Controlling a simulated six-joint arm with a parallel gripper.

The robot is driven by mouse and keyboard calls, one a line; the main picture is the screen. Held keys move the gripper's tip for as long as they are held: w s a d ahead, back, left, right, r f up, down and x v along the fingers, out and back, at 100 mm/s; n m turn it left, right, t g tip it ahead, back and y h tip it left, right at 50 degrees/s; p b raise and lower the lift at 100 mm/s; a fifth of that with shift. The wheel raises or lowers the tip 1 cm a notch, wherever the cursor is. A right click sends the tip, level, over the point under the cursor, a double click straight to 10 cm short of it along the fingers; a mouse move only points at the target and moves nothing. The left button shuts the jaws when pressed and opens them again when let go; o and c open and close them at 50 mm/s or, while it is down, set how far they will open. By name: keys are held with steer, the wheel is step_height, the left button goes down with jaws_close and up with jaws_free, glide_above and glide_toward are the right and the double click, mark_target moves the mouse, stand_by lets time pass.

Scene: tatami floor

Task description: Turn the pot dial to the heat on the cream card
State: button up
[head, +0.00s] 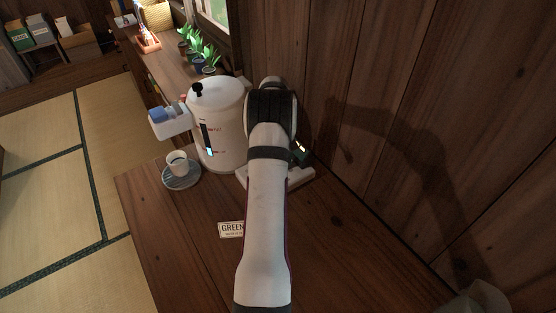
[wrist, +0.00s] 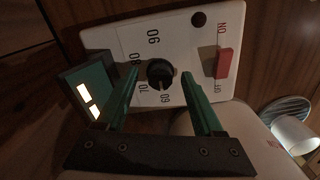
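The white pot (head: 222,130) stands on the wooden counter in the head view. In the wrist view its white panel (wrist: 105,38) carries a round black dial (wrist: 160,74), with the numbers 90, 80, 70 and 60 around it. I cannot tell for sure which number the dial points to. My gripper (wrist: 160,70) is open, its two green fingers on either side of the dial with gaps showing. The cream card (head: 230,229) lies on the counter and reads "GREEN"; its small second line is unreadable and my arm covers its right end.
A red switch (wrist: 223,63) between ON and OFF sits beside the dial. A dark green box with bright patches (wrist: 87,95) is close to one finger. A cup (head: 178,164) on a saucer (head: 181,182) stands left of the pot. A wooden wall (head: 400,120) rises at right.

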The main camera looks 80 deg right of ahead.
jaws_close()
steer(key=shift+m, duration=0.3)
steer(key=m, duration=1.1)
stand_by(0.4)
stand_by(0.3)
steer(key=shift+o, duration=0.5)
jaws_free()
